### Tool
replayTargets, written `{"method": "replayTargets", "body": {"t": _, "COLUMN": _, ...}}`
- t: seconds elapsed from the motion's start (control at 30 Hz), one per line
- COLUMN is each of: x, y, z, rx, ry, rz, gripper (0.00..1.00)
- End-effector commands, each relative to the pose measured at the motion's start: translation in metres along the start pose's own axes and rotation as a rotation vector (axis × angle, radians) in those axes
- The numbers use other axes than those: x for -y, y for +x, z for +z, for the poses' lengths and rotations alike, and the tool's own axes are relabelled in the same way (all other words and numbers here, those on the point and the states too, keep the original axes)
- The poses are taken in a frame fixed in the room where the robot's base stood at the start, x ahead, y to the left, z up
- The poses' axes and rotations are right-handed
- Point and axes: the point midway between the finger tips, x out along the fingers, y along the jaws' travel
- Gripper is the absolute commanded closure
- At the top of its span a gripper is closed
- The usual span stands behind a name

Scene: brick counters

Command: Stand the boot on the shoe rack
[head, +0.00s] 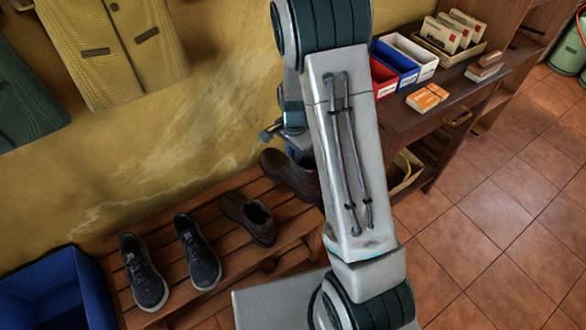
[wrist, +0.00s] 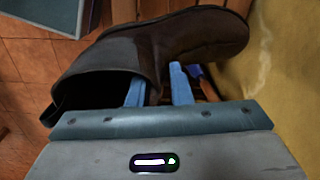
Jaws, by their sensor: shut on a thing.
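The dark brown boot (head: 288,173) is at the right end of the wooden slatted shoe rack (head: 170,232) in the head view, toe pointing left toward the wall. My arm hides its right part. I cannot tell whether its sole touches the slats. In the wrist view the boot (wrist: 130,50) has its shaft opening at left and toe at upper right. My gripper (wrist: 158,88) is shut on the boot near its shaft, with two blue fingers showing. In the head view the gripper is mostly hidden behind my arm.
A pair of dark sneakers (head: 145,272) and a brown shoe (head: 247,218) stand on the rack. A blue bin (head: 45,285) is at lower left. A wooden desk (head: 410,120) with small boxes stands right. Coats (head: 105,50) hang on the yellow wall.

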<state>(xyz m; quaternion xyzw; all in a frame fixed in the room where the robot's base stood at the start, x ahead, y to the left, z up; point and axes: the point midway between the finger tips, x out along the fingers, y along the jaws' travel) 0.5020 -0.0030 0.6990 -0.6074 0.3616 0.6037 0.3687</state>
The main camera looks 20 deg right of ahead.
Motion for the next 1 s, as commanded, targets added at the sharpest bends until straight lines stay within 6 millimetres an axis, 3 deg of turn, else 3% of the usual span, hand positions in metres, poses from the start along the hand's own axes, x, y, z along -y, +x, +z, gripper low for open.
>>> {"method": "replayTargets", "body": {"t": 0.03, "x": 0.0, "y": 0.016, "z": 0.0, "rx": 0.0, "ry": 0.0, "rz": -0.001, "gripper": 1.0}}
{"method": "replayTargets", "body": {"t": 0.2, "x": 0.0, "y": 0.04, "z": 0.0, "rx": 0.0, "ry": -0.001, "rz": -0.001, "gripper": 1.0}}
{"method": "replayTargets", "body": {"t": 0.67, "x": 0.0, "y": 0.06, "z": 0.0, "rx": 0.0, "ry": -0.001, "rz": -0.001, "gripper": 1.0}}
{"method": "replayTargets", "body": {"t": 1.0, "x": -0.001, "y": 0.096, "z": 0.0, "rx": 0.0, "ry": 0.0, "rz": 0.0, "gripper": 1.0}}
